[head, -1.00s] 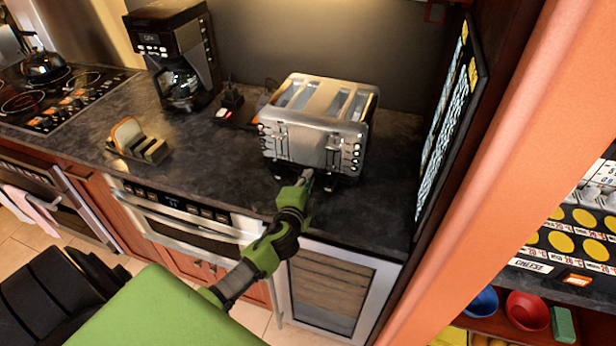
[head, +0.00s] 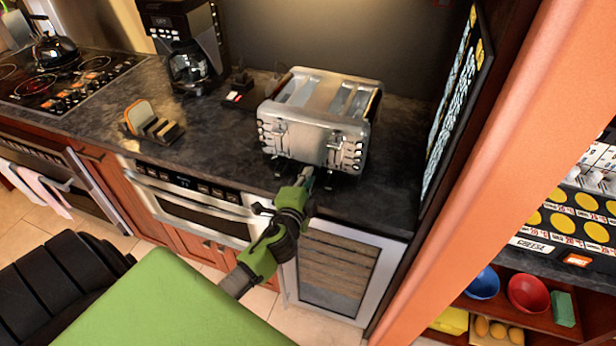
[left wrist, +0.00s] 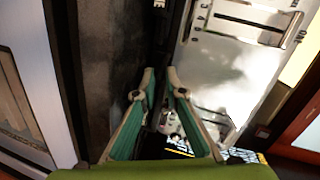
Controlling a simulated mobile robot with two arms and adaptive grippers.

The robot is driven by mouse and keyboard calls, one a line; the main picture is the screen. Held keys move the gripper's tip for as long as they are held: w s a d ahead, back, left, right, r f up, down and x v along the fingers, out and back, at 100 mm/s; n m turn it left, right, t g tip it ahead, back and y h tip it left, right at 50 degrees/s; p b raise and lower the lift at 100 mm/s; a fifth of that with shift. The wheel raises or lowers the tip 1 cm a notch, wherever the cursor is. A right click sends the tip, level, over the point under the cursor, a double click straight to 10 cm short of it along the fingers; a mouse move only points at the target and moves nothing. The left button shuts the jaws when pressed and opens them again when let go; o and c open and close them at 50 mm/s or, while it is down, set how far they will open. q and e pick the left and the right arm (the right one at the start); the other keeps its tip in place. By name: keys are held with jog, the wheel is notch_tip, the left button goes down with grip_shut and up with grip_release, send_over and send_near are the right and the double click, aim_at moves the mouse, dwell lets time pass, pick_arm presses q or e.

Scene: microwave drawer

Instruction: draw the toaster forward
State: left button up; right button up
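The silver toaster (head: 316,112) stands upright on the dark counter, its front with levers and knobs facing me. My left gripper (head: 308,172) reaches its lower front edge from the near side. In the left wrist view the toaster's bright front (left wrist: 225,70) lies to the right of the fingers. The two fingertips of the left gripper (left wrist: 160,73) are close together with a small gap, and appear shut on the toaster's lower front. The exact contact is dark and hard to see. My right gripper is not in view.
The counter (head: 385,200) has a narrow free strip in front of the toaster. A toast rack (head: 155,125), a coffee maker (head: 190,55) and a small black gadget (head: 240,92) stand to the left. A wall panel (head: 452,110) is close on the right.

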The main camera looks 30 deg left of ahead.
pick_arm(q)
jog(key=shift+f, duration=0.1)
jog(key=v, duration=1.2)
dwell(0.4)
jog(key=s+d+f+n+g+h+b, duration=0.15)
jog(key=s+f, duration=0.25)
jog(key=f, duration=0.8)
jog(key=s+d+f+n+g+h, duration=0.1)
jog(key=s+d+f+g, duration=0.2)
jog(key=f, duration=0.9)
jog(key=s+d+f+n+g+h+b, duration=0.1)
jog(key=s+f+g, duration=0.3)
jog(key=f, duration=0.9)
jog(key=s+f+n+g, duration=0.1)
jog(key=s+f+n, duration=0.1)
jog(key=s+f, duration=0.4)
jog(key=s+d+f+n+g+h+b, duration=0.1)
jog(key=s+f, duration=0.5)
jog(key=s, duration=0.6)
jog(key=s+d+f+n+g+b, duration=0.1)
jog(key=s+f+n+g, duration=0.1)
jog(key=s+f, duration=0.4)
jog(key=s+g, duration=0.1)
jog(key=s, duration=0.2)
jog(key=shift+s+d+n, duration=0.25)
jog(key=shift+n, duration=0.1)
jog(key=shift+h, duration=0.25)
